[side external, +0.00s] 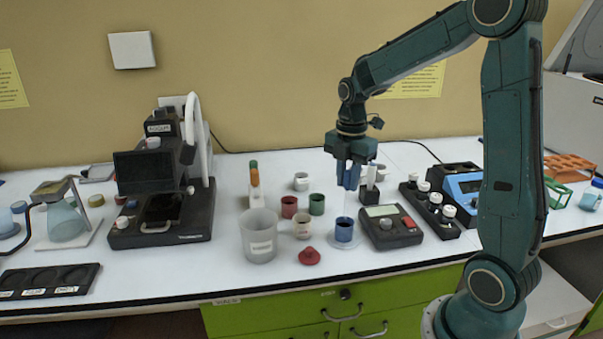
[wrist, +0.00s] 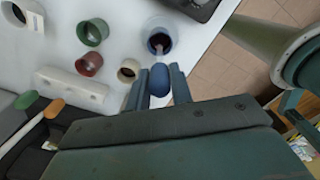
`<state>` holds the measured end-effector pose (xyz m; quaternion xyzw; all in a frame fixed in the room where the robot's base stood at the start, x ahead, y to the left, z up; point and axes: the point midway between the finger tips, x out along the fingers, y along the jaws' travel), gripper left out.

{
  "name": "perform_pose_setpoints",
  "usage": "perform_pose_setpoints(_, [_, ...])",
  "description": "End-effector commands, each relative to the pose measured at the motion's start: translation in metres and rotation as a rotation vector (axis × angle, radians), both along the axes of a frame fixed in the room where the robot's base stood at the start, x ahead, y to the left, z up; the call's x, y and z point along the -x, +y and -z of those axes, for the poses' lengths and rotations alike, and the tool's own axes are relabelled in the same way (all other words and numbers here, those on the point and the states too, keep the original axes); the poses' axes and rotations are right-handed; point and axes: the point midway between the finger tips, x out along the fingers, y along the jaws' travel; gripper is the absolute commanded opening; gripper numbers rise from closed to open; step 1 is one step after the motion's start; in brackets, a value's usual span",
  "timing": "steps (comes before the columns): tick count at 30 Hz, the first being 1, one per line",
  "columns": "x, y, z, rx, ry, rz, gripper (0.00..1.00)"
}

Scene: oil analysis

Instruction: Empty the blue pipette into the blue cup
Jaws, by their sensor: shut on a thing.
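My gripper (side external: 349,180) is shut on the blue pipette (wrist: 158,80), holding it by its blue bulb between the fingers. The pipette points down, and its clear stem is faint in the side view. The blue cup (side external: 344,231) stands upright on a clear round dish directly below my gripper. In the wrist view the blue cup (wrist: 151,44) lies just beyond the bulb, with dark contents visible inside. The pipette's tip appears over or inside the cup mouth; its exact depth is hard to tell.
Red (side external: 289,206), green (side external: 316,204) and beige (side external: 302,227) cups stand left of the blue cup. A dark device with a display (side external: 390,227) stands close on the right.

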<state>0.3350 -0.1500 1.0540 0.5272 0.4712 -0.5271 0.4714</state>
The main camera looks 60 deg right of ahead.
Motion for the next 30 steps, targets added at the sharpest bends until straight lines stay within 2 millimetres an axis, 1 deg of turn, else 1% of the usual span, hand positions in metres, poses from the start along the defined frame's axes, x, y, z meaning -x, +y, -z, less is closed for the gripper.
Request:
perform_pose_setpoints(10, [0.000, 0.000, -0.012, 0.000, -0.001, 0.000, 0.00])
perform_pose_setpoints(20, [0.000, 0.000, -0.014, 0.000, 0.000, 0.000, 0.00])
perform_pose_setpoints(21, [0.000, 0.000, -0.013, 0.000, 0.000, 0.000, 0.16])
perform_pose_setpoints(22, [0.000, 0.000, -0.013, 0.000, 0.000, 0.000, 0.11])
perform_pose_setpoints(30, [0.000, 0.000, -0.013, 0.000, 0.000, 0.000, 0.11])
